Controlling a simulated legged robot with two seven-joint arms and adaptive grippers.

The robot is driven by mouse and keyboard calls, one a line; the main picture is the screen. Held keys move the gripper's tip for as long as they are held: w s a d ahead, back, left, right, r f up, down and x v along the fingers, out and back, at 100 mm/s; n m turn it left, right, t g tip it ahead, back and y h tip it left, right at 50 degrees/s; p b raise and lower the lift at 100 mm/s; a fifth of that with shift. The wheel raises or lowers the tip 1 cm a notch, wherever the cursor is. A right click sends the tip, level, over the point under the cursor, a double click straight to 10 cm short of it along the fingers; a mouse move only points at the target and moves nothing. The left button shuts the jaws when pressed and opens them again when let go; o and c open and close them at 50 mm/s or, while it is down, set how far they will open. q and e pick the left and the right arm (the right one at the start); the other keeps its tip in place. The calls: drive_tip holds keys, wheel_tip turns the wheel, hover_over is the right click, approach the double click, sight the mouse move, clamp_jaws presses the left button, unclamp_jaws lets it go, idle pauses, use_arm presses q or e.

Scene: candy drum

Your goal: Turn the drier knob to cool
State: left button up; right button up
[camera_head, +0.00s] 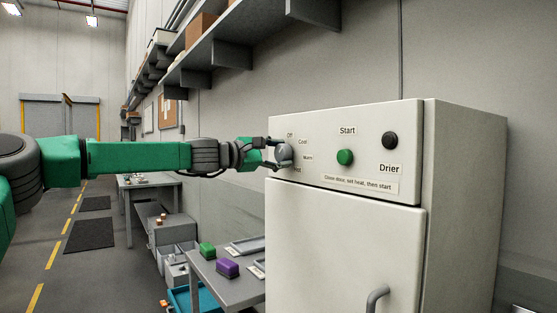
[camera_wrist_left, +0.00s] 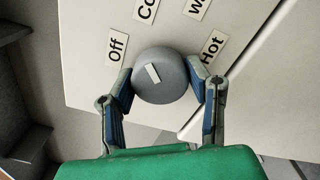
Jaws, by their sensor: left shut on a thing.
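The drier (camera_head: 345,235) is a white cabinet on the right in the head view. Its grey round knob (camera_head: 284,153) is at the left of the upper panel, with Off, Cool, Warm and Hot labels around it. In the left wrist view the knob (camera_wrist_left: 174,88) has a white mark that tilts up and left, roughly between Off (camera_wrist_left: 118,47) and Cool (camera_wrist_left: 147,9). My left gripper (camera_head: 280,154) is shut on the knob, one finger on each side; the fingers also show in the wrist view (camera_wrist_left: 163,84). My right gripper is out of view.
A green Start button (camera_head: 345,157) and a black knob (camera_head: 390,140) are on the same panel. The drier door has a handle (camera_head: 376,296) below. A grey table (camera_head: 237,290) with green and purple blocks stands left of the drier, and a shelf (camera_head: 225,55) hangs above.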

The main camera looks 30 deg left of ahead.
use_arm(q)
drive_tip(key=shift+a+r+m, duration=0.1)
drive_tip(key=shift+r+m, duration=0.1)
drive_tip(key=shift+m, duration=0.2)
drive_tip(key=o, duration=1)
drive_tip(key=shift+o, duration=0.8)
drive_tip(key=shift+w+d+f, duration=0.2)
drive_tip(key=shift+w+f, duration=0.1)
drive_tip(key=shift+w, duration=0.15)
drive_tip(key=shift+s+a+r, duration=0.1)
drive_tip(key=shift+s+a, duration=0.05)
drive_tip(key=shift+s, duration=0.3)
drive_tip(key=v, duration=0.6)
drive_tip(key=shift+s+a, duration=0.2)
